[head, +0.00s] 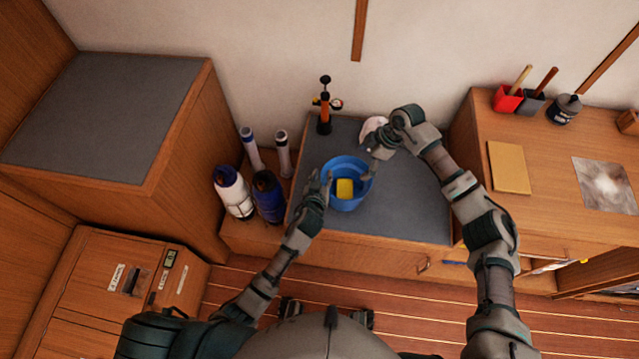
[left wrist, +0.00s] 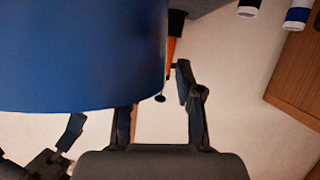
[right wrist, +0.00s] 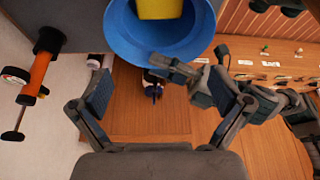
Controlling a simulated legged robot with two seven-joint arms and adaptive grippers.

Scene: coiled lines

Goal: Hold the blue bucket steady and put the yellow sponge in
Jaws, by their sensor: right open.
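The blue bucket (head: 361,192) stands on the grey top of the low middle cabinet. The yellow sponge (head: 345,188) lies inside it; it also shows at the top of the right wrist view (right wrist: 160,8). In the left wrist view, the bucket (left wrist: 80,60) fills the upper left and hides one finger.
An orange pump (head: 324,112) stands behind the bucket, and a whitish item (head: 373,128) lies partly hidden by my right arm. Several bottles and rolls (head: 234,190) stand to the left. The grey top (head: 415,205) is clear at right.

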